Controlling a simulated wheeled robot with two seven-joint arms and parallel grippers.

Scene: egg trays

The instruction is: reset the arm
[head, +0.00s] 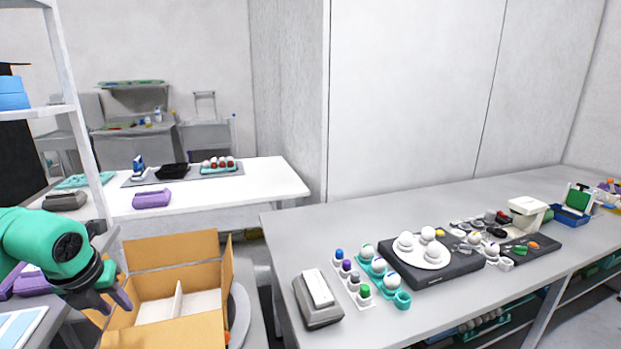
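My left arm comes in from the left in teal and black. Its gripper (106,298) is at the left edge of an open cardboard box (172,252), with its fingers apart and nothing seen between them. The box has a white divider inside. My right gripper is not in view. On the right table a teal egg tray (403,300) holds several white eggs, and a white tray beside it holds small coloured-top items. A dark device (432,272) bears a round white plate with several eggs on it.
A purple carton (151,198) and another egg tray (220,170) are on the white table behind. A shelf post (82,150) rises beside my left arm.

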